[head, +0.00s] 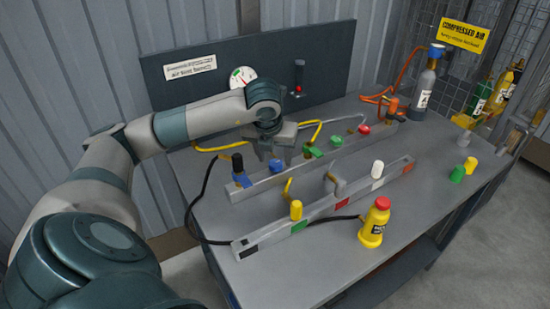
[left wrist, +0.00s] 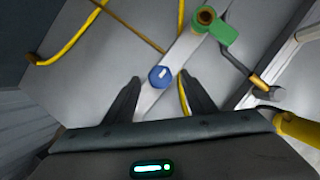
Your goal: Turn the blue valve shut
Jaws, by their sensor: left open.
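The blue valve (head: 277,167) is a small round knob on the rear grey rail (head: 325,157), to the left of a green lever valve (head: 313,152). My left gripper (head: 275,156) is over it, pointing down, with its fingers apart. In the left wrist view the blue knob (left wrist: 160,76), with a pale mark on its top, appears between and slightly beyond the two open fingertips (left wrist: 161,82). No contact shows. I cannot tell the exact height gap. My right gripper is not in view.
A black-topped fitting (head: 238,163) stands left of the blue valve. A front rail (head: 325,207) with yellow and white knobs runs parallel. A yellow bottle (head: 374,222) stands near the bench's front. Yellow hose (head: 212,149) passes close behind.

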